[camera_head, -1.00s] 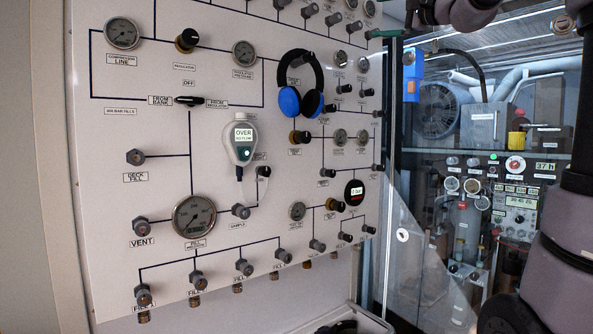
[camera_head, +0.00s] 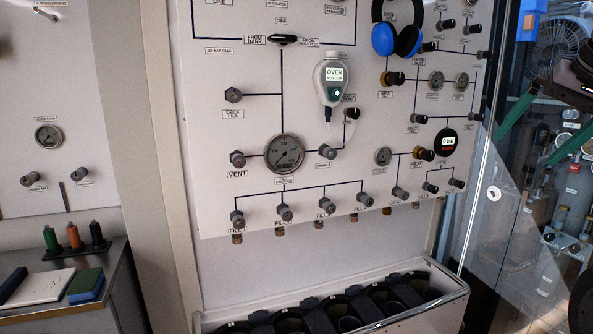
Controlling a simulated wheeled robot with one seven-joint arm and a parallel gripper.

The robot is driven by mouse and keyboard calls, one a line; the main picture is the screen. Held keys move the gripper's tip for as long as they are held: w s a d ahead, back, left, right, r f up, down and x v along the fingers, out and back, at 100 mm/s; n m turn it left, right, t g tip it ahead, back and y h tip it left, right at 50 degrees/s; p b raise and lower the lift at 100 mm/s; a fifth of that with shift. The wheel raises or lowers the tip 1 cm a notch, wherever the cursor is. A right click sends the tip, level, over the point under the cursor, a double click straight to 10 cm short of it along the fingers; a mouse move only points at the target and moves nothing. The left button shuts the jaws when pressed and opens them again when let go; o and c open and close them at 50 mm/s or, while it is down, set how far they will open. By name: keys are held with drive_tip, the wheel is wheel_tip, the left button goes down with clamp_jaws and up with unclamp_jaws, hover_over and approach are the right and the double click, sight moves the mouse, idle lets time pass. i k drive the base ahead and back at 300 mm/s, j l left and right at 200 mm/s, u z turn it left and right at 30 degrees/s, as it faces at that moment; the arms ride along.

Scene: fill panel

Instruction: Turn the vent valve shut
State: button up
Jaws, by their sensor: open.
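The vent valve (camera_head: 238,159) is a small grey knob on the white panel, just above the label "VENT". It sits left of the large round fill gauge (camera_head: 284,153), joined to it by a dark line. The knob's turn position is too small to read. My gripper (camera_head: 522,162) is at the right edge, with two long green fingers spread apart and nothing visible between them. It is well to the right of the vent valve and does not touch it.
A row of fill valves (camera_head: 284,212) runs below. A handheld meter (camera_head: 333,82) reading "OVER" and blue headphones (camera_head: 397,38) hang on the panel. A bin of dark cylinders (camera_head: 440,310) stands below. The space before the vent valve looks clear.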

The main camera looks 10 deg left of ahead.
sight(238, 161)
drive_tip(key=j+u, duration=0.15)
drive_tip(key=u, duration=0.25)
drive_tip(key=k+j+u, duration=0.1)
drive_tip(key=u, duration=0.25)
drive_tip(key=j+u, duration=0.2)
drive_tip(key=u, duration=0.2)
drive_tip(key=l+z, duration=0.15)
drive_tip(key=z, duration=0.25)
drive_tip(key=l+z, duration=0.2)
drive_tip(key=z, duration=0.2)
drive_tip(key=l+z, duration=0.1)
drive_tip(key=z, duration=0.3)
drive_tip(key=i+j+u, duration=0.15)
drive_tip(key=j+u, duration=0.25)
drive_tip(key=i+j+u, duration=0.15)
drive_tip(key=u, duration=0.25)
drive_tip(key=i+j+u, duration=0.2)
drive_tip(key=u, duration=0.2)
drive_tip(key=k+j, duration=0.25)
drive_tip(key=j, duration=0.2)
drive_tip(key=k+j, duration=0.25)
drive_tip(key=j, duration=0.15)
drive_tip(key=k+j, duration=0.3)
drive_tip(key=j, duration=0.15)
drive_tip(key=j+z, duration=0.05)
